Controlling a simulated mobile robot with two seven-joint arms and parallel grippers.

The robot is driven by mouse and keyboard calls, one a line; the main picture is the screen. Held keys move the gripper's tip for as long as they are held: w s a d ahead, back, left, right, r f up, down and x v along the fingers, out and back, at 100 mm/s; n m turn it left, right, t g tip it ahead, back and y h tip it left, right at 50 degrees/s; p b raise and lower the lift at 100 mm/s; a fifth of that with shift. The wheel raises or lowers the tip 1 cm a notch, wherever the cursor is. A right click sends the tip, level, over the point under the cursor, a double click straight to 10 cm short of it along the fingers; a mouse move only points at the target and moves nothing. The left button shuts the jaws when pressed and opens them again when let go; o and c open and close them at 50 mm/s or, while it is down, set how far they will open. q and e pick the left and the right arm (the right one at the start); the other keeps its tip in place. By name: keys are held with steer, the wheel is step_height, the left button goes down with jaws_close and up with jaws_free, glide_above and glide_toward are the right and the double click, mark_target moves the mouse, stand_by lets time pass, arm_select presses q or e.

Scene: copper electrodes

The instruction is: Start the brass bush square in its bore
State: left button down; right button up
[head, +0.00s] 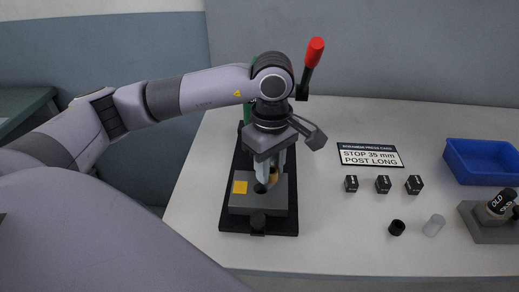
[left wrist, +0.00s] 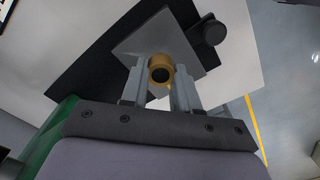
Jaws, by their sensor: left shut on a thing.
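The brass bush (left wrist: 160,62) is a short gold ring with a dark hole, gripped between the two fingers of my left gripper (left wrist: 160,75) in the left wrist view. In the head view the left gripper (head: 274,166) points down over the grey block (head: 268,200), and a little of the bush (head: 273,175) shows between its fingers. A dark round bore (head: 259,188) shows in the block's top, just left of and in front of the bush. The bush looks beside the bore, above the block; its exact height and tilt are hard to tell. My right gripper is out of view.
The block sits on the black press base (head: 230,222); the red-knobbed lever (head: 315,52) rises behind my wrist. To the right are a sign (head: 371,155), several small black blocks (head: 383,184), a black ring (head: 397,228), a clear cylinder (head: 434,225) and a blue bin (head: 480,160).

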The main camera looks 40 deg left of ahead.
arm_select(q)
steer(key=n, duration=0.4)
steer(key=a+r+n, duration=0.1)
steer(key=n, duration=0.3)
steer(key=a+r+n+p, duration=0.1)
steer(key=n, duration=0.3)
steer(key=shift+s+a+r, duration=0.15)
steer(key=shift+r, duration=0.1)
steer(key=shift+f+b, duration=2.8)
steer(key=shift+f, duration=0.15)
steer(key=shift+f+b, duration=0.95)
steer(key=c, duration=0.8)
jaws_free()
steer(key=shift+o, duration=0.2)
step_height(320, 180, up, 7)
